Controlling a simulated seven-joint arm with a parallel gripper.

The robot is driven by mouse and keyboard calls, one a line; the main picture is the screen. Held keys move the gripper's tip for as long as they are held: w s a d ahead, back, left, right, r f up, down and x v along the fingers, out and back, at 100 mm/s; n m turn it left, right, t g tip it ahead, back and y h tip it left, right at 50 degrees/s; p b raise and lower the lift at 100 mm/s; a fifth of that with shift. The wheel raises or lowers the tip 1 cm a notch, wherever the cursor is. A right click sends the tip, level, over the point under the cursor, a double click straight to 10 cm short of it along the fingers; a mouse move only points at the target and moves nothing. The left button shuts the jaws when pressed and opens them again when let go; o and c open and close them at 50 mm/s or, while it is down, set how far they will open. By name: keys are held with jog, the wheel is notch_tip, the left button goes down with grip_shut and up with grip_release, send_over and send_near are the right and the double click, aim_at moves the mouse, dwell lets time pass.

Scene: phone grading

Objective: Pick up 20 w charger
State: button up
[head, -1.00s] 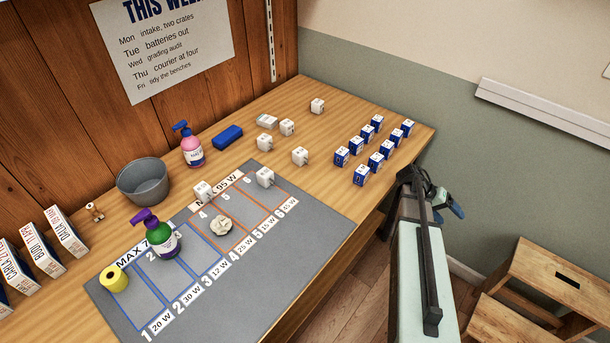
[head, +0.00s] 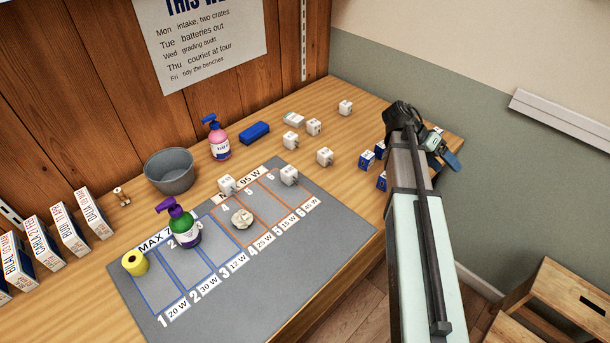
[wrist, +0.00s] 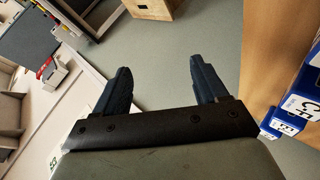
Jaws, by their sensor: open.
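Several white chargers stand on the wooden bench in the head view: one at the far back (head: 345,107), one in the middle (head: 325,156), and two close together (head: 314,127) and (head: 291,141). My gripper (head: 446,148) is above the bench's right end. In the wrist view my gripper (wrist: 157,82) is open and empty, with floor behind it.
Blue-and-white boxes (head: 367,159) are partly hidden by my arm. A wooden stool (head: 560,290) stands right.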

jog(key=w+a+n+t+y, duration=0.2)
jog(key=w+a+n, duration=0.25)
jog(key=a, duration=0.75)
notch_tip(320, 180, up, 6)
jog(key=n+t+y, duration=0.2)
jog(key=n+y, duration=0.6)
jog(key=n, duration=0.7)
send_over(289, 170)
jog(key=shift+f, duration=6.35)
jog(key=c, duration=1.1)
